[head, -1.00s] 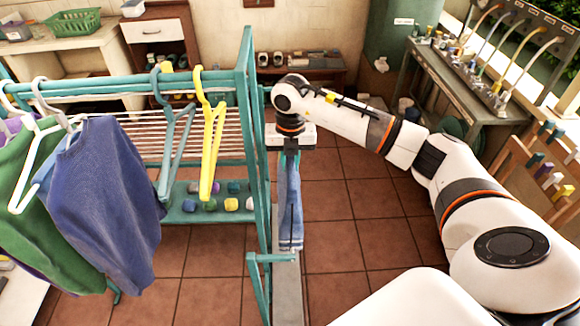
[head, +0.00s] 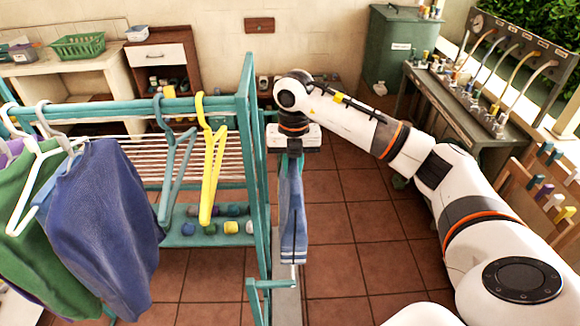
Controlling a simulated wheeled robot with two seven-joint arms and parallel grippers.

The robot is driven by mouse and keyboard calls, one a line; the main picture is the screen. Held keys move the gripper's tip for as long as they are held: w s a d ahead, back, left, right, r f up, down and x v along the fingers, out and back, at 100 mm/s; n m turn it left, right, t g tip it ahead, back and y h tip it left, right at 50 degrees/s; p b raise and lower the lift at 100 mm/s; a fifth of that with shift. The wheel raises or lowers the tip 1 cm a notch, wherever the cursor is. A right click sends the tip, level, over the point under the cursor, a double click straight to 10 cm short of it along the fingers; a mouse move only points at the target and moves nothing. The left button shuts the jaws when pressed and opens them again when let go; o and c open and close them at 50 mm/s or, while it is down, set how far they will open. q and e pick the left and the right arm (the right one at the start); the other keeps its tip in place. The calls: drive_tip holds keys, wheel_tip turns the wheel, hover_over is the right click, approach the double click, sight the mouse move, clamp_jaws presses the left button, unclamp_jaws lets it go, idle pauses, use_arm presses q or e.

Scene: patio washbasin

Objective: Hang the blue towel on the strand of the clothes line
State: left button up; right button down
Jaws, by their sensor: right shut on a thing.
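The blue towel (head: 292,215) hangs down in long folds from my right gripper (head: 294,150), which is shut on its top end. The gripper and towel are just right of the teal frame's upright post. The clothes line strands (head: 210,160) run sideways across the teal rack (head: 249,110), left of the gripper. The towel is apart from the strands in this view. The fingertips are partly hidden by the gripper body above. My left gripper is not in view.
Yellow (head: 211,170) and grey-blue (head: 178,165) hangers hang from the rack's top bar. A blue sweater (head: 105,225) and a green garment (head: 35,200) hang at left. A teal shelf (head: 190,238) holds small coloured items. Tiled floor at right is clear.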

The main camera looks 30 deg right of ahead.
drive_tip(key=s+d+b, duration=0.2)
drive_tip(key=s+d, duration=0.2)
drive_tip(key=d, duration=0.3)
drive_tip(key=s+d+r+b, duration=0.1)
drive_tip(key=s+d+b, duration=0.1)
drive_tip(key=s+d, duration=0.2)
drive_tip(key=d, duration=0.3)
drive_tip(key=shift+s, duration=0.3)
